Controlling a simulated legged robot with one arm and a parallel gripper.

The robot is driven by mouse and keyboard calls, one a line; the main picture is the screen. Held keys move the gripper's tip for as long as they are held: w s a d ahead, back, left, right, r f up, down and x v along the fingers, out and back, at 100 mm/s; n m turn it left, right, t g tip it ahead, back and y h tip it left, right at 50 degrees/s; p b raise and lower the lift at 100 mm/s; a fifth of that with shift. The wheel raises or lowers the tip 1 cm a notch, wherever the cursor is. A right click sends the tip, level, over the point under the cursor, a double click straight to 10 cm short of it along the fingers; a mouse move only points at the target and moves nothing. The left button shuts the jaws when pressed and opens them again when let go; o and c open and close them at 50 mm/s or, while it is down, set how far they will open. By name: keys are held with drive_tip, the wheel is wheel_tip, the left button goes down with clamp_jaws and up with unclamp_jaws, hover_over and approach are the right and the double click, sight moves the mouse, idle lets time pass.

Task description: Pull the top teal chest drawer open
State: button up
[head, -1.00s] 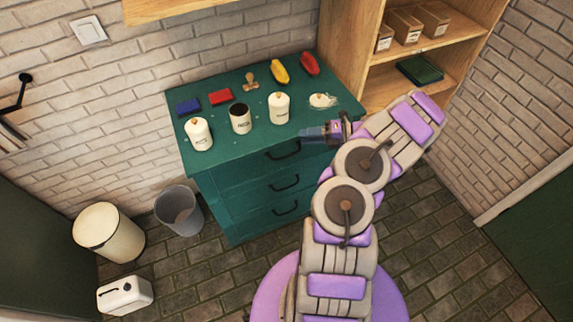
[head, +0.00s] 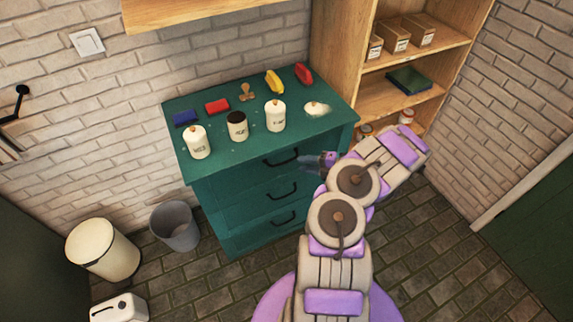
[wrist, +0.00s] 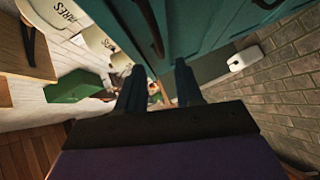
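The teal chest (head: 215,195) stands against the brick wall with three drawers, all of which look closed. The top drawer's dark handle (head: 282,159) is on its front face, just under the top's edge. My gripper (head: 311,163) is in front of the chest, a little right of that handle and near its height. In the wrist view my gripper (wrist: 160,88) has its two dark fingers apart with nothing between them. A dark curved handle (wrist: 150,25) lies beyond the fingertips there, slightly left of the gap and apart from them.
White jars (head: 199,143), a dark-topped jar (head: 237,126) and small coloured items stand on the chest top. A wooden shelf (head: 385,93) is close on the right. A grey bin (head: 174,228) and a cream bin (head: 102,250) stand left. The tiled floor before the drawers is clear.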

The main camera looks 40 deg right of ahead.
sight(287, 162)
drive_tip(key=x, duration=0.2)
drive_tip(key=b+x, duration=0.1)
drive_tip(key=x, duration=0.1)
drive_tip(key=d+b+x, duration=0.1)
drive_tip(key=x, duration=0.2)
drive_tip(key=shift+w+f, duration=0.4)
drive_tip(key=shift+w+a, duration=0.1)
drive_tip(key=shift+a+r, duration=0.15)
drive_tip(key=shift+a, duration=0.5)
drive_tip(key=shift+d, duration=0.4)
clamp_jaws()
drive_tip(key=shift+a, duration=0.1)
